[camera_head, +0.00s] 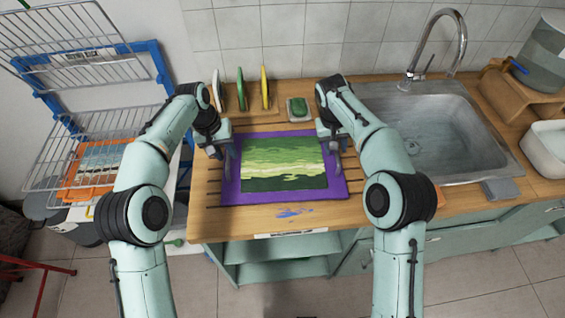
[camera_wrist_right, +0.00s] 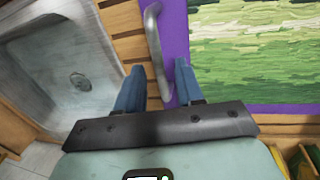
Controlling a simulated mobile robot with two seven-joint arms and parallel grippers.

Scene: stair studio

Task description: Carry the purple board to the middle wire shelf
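The purple board (camera_head: 232,188), with a green striped picture on it, lies flat on the slatted part of the wooden counter. My left gripper (camera_head: 226,157) is at its left edge; whether its fingers are open or shut is unclear. My right gripper (camera_head: 337,152) is at the right edge. In the right wrist view, its blue fingers (camera_wrist_right: 158,92) are apart, on either side of a grey bar handle (camera_wrist_right: 153,35) by the board's purple margin (camera_wrist_right: 176,40). The wire rack stands at the left; its wire shelves (camera_head: 100,78) show at several heights, the middle one apparently bare.
An orange board (camera_head: 72,190) with a picture is low in the rack. A sink (camera_head: 437,125) with a tall tap (camera_head: 462,40) lies right. Upright white, green and yellow plates (camera_head: 265,88) and a green sponge on a dish (camera_head: 298,107) stand behind the board. Blue paint marks the counter front.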

